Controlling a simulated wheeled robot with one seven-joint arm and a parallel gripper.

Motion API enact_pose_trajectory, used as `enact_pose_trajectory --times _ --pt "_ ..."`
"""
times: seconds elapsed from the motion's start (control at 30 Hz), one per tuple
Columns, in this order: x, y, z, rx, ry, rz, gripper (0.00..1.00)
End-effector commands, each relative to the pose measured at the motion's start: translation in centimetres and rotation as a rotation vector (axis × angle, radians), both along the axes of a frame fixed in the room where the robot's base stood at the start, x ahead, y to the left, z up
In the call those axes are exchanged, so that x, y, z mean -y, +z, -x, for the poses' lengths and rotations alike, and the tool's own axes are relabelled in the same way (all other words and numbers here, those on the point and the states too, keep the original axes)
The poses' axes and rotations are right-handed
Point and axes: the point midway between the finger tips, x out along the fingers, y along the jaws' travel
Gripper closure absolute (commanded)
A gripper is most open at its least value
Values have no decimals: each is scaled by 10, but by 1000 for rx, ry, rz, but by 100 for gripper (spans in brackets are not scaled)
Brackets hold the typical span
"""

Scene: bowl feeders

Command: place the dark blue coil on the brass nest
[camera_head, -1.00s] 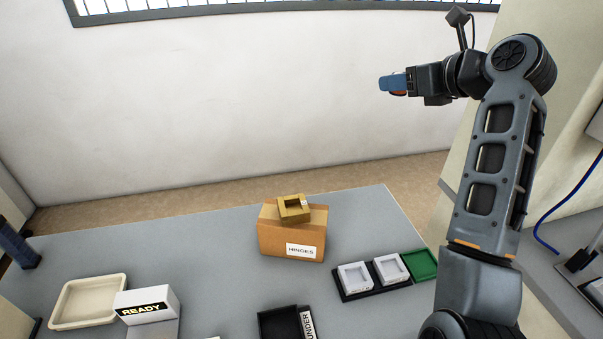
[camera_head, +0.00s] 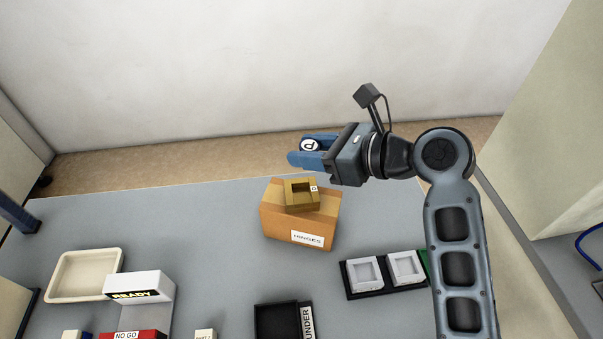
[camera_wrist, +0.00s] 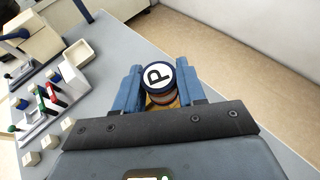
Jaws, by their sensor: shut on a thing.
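My gripper (camera_head: 306,152) is shut on the dark blue coil (camera_head: 310,146), which has a white top marked with a letter P. In the wrist view the coil (camera_wrist: 159,76) sits upright between the blue fingers of my gripper (camera_wrist: 160,85), with a copper-coloured band below its cap. The brass nest (camera_head: 301,195) is a square block with a square recess, standing on top of a cardboard box labelled HINGES (camera_head: 300,222). The coil is held in the air above the nest, near it in the head view. Its height over the nest is hard to tell.
A cream tray (camera_head: 60,278) and a white READY block (camera_head: 140,285) stand at the left of the grey table. A black tray marked UNDER (camera_head: 275,322) is in front. White square holders (camera_head: 364,272) stand at the right. A wall is behind.

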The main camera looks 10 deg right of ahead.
Motion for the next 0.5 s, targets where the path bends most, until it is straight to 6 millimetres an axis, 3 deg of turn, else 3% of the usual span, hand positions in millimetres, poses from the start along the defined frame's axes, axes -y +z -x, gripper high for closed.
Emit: enact_pose_trajectory --times 0.2,0.33,0.5 --pt "-17 -12 11 1 0 1 90" --pt "-18 -20 12 0 -1 0 90" --pt "-17 -44 12 -3 -1 0 90"
